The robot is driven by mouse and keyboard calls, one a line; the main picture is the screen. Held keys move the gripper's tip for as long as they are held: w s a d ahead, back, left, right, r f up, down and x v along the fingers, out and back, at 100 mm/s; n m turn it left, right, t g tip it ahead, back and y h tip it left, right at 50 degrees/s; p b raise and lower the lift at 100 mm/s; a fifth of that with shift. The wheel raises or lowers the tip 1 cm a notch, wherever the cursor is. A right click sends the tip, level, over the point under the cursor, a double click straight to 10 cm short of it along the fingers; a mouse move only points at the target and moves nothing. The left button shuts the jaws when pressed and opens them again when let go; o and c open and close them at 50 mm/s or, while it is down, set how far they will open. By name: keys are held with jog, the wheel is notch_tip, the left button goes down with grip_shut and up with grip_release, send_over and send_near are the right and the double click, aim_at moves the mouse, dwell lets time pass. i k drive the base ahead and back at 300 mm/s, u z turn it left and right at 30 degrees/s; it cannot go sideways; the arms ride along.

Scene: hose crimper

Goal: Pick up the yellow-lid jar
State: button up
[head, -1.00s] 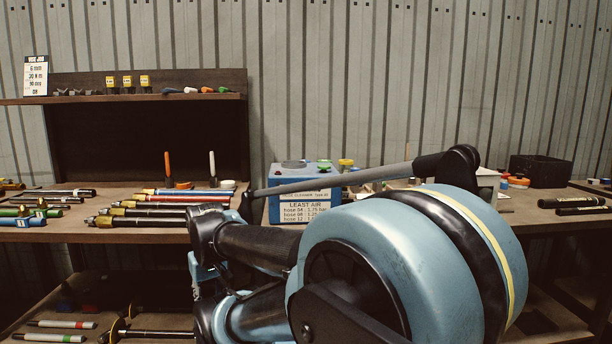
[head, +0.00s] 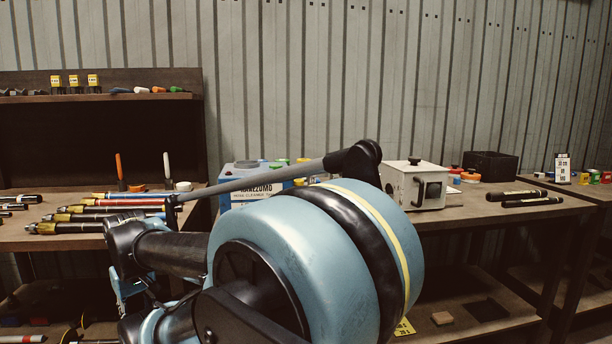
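A small yellow lid (head: 303,160) shows behind my arm at the middle of the bench, near a green lid. The body beneath it is hidden, so I cannot tell if it is a jar. My gripper's fingertips are not visible.
A blue and white labelled box (head: 245,190) stands behind my arm. A cream box (head: 415,184) and a black bin (head: 490,165) stand on the bench to the right. Several hoses (head: 110,212) lie on the left bench. Black rods (head: 530,199) lie at the right.

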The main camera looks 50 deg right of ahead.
aim_at(300, 161)
jog(key=k, duration=1.35)
jog(key=z, duration=1.25)
jog(key=i, duration=1)
jog(key=u, duration=0.05)
